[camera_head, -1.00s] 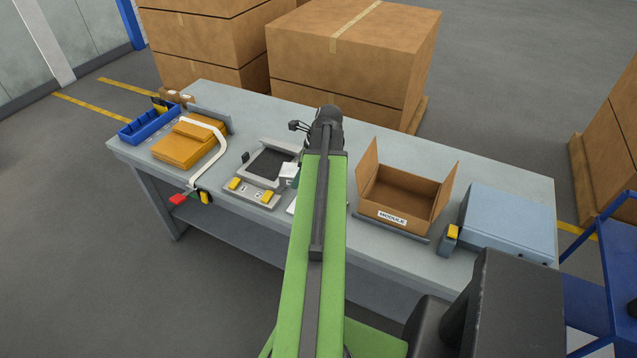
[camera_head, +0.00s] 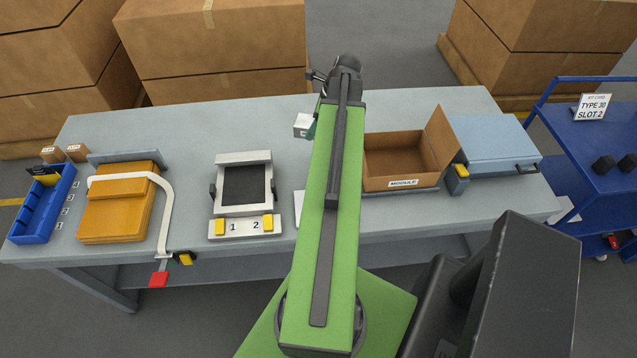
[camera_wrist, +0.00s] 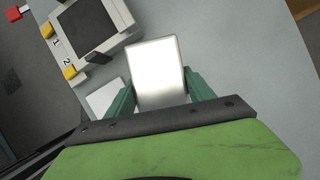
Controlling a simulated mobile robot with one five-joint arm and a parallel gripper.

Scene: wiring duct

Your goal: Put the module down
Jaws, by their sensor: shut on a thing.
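My gripper (camera_wrist: 158,100) is shut on a white box-shaped module (camera_wrist: 156,68), which sits between its green fingers in the wrist view. In the head view the module (camera_head: 302,125) shows in part to the left of my arm, above the bench, between the test fixture and the cardboard box; the arm hides most of my gripper. A cardboard box marked MODULE (camera_head: 401,183) stands open on the bench to the right of my arm. The grey fixture (camera_head: 243,212) with a dark pad and yellow tabs marked 1 and 2 stands to the left.
A flat white piece (camera_wrist: 101,99) lies on the bench beside the fixture. An orange case (camera_head: 117,215) with a white strap and a blue bin (camera_head: 42,208) stand far left. A grey-blue box (camera_head: 490,140) and a blue cart (camera_head: 598,150) are on the right. The bench's back is clear.

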